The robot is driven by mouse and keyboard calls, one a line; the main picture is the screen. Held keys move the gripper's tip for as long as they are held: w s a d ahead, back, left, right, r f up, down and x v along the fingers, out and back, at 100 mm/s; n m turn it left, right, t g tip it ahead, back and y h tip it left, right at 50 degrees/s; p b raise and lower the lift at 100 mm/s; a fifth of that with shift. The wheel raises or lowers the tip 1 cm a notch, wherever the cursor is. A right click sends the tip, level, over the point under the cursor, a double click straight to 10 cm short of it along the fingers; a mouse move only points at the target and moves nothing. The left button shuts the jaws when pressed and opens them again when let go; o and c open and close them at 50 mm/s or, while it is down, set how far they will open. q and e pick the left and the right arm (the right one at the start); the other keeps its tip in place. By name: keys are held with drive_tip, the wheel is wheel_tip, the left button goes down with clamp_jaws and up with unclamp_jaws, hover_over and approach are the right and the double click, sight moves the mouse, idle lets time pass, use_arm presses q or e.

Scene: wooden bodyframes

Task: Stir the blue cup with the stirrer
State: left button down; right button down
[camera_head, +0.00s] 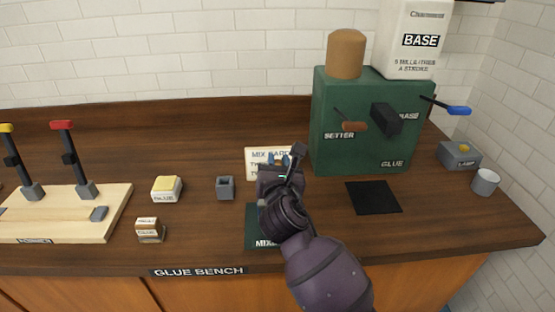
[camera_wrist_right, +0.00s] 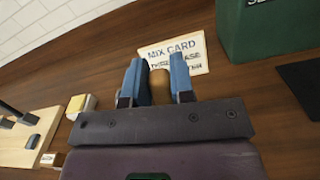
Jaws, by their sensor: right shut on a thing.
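My right gripper (camera_head: 280,158) is over the middle of the bench, in front of the mix card. In the right wrist view, the blue fingers of my right gripper (camera_wrist_right: 158,66) are closed on a tan, rounded piece, apparently the stirrer (camera_wrist_right: 160,88). Its lower end is hidden. I cannot make out a blue cup in either view. My right arm and gripper cover much of the dark green mixing mat (camera_head: 256,226), so anything standing there is hidden. My left gripper is not in view.
A small grey square holder (camera_head: 225,188) stands left of the mat. The mix card (camera_head: 256,160) is behind it. A grey cup (camera_head: 485,182) is far right. A lever board (camera_head: 60,222) is left.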

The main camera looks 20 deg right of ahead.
drive_tip(key=shift+f+b, duration=0.35)
drive_tip(key=shift+f, duration=0.85)
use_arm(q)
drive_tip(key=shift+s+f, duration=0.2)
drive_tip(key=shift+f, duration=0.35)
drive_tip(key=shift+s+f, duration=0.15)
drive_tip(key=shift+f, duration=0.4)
use_arm(e)
drive_tip(key=shift+f, duration=0.7)
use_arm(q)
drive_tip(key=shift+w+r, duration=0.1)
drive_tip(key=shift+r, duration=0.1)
use_arm(e)
drive_tip(key=shift+a, duration=0.1)
